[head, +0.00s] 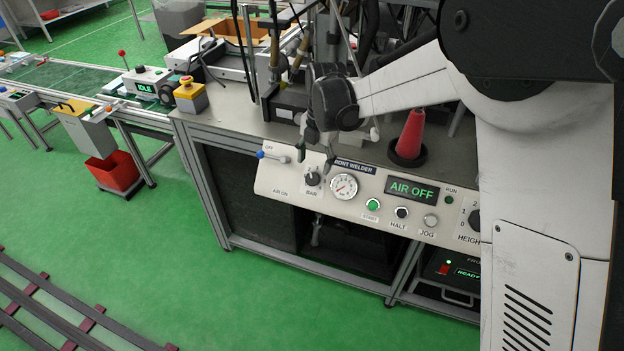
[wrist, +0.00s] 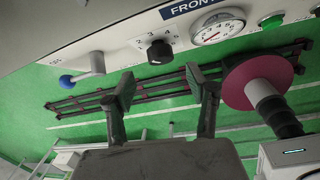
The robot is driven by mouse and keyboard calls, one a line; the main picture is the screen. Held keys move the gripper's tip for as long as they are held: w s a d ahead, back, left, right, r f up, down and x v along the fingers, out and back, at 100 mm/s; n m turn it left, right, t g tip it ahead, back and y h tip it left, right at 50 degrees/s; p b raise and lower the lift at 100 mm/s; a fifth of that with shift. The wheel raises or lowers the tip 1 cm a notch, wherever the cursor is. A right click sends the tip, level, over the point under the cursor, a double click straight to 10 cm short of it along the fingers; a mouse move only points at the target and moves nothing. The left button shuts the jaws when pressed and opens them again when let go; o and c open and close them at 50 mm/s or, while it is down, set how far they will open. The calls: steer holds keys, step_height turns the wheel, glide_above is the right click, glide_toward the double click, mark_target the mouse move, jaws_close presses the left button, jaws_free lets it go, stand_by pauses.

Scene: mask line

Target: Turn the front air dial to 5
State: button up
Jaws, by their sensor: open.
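The front air dial (head: 313,178) is a black knob labelled BAR on the sloping front welder panel (head: 290,192), left of the round gauge (head: 344,187). My gripper (head: 316,158) is open and empty just above the dial in the head view. In the wrist view my gripper's fingers (wrist: 160,80) stand apart, one to each side of the dial, not touching it. The gauge (wrist: 219,28) also shows in the wrist view.
A blue-tipped air lever (head: 268,155) sits left of the dial at OFF. The display (head: 411,190) reads AIR OFF. Start, halt and jog buttons (head: 401,212) line the panel. A red cone (head: 411,134) stands on the bench behind. Green floor lies open in front.

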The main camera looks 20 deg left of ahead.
mark_target(313, 177)
steer(key=f, duration=0.7)
steer(key=shift+w+a+f+b, duration=0.1)
steer(key=shift+a+b, duration=0.2)
steer(key=shift+a, duration=0.05)
steer(key=c, duration=1.2)
